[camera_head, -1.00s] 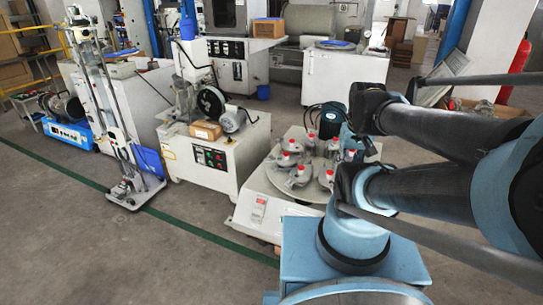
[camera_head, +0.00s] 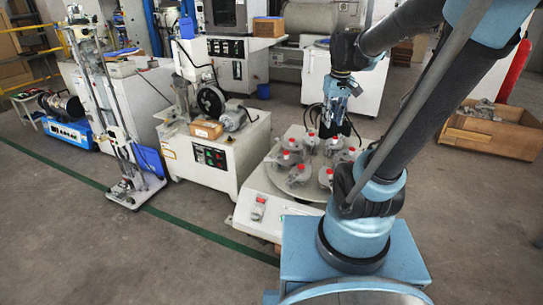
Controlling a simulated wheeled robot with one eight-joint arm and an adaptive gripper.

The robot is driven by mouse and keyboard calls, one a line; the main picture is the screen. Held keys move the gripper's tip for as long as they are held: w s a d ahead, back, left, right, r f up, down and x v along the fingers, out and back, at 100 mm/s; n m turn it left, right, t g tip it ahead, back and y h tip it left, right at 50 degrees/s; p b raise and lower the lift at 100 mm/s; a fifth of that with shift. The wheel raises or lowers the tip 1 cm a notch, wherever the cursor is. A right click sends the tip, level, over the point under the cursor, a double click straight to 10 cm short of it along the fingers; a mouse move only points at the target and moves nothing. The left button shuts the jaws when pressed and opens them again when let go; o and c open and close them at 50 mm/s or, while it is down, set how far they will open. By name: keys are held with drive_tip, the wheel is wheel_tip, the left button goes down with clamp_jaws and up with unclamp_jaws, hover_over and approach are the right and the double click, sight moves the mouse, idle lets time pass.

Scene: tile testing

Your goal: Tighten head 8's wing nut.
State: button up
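Several grey test heads with red-topped parts (camera_head: 297,168) stand in a ring on a round pale turntable (camera_head: 270,177) in the head view. No head numbers can be read, so I cannot tell which is head 8, and wing nuts cannot be made out at this size. My gripper (camera_head: 331,130) points down over the far side of the ring, near the rear heads. Whether it touches one cannot be told. Its fingers are too small and dark to show whether they are open or shut. My arm hides the ring's right edge.
A white machine with a motor (camera_head: 232,117) stands left of the turntable. A wooden crate (camera_head: 495,132) lies on the floor at right. A white cabinet (camera_head: 352,85) stands behind. The grey floor at front left is clear.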

drive_tip(key=w+a+n, duration=0.2)
drive_tip(key=w+a, duration=0.3)
drive_tip(key=w, duration=0.7)
drive_tip(key=n+g, duration=0.2)
drive_tip(key=n, duration=0.5)
hover_over(272, 157)
wheel_tip(272, 157, down, 23)
drive_tip(key=f, duration=1.7)
drive_tip(key=shift+w+a+f, duration=0.2)
drive_tip(key=shift+w, duration=0.15)
clamp_jaws()
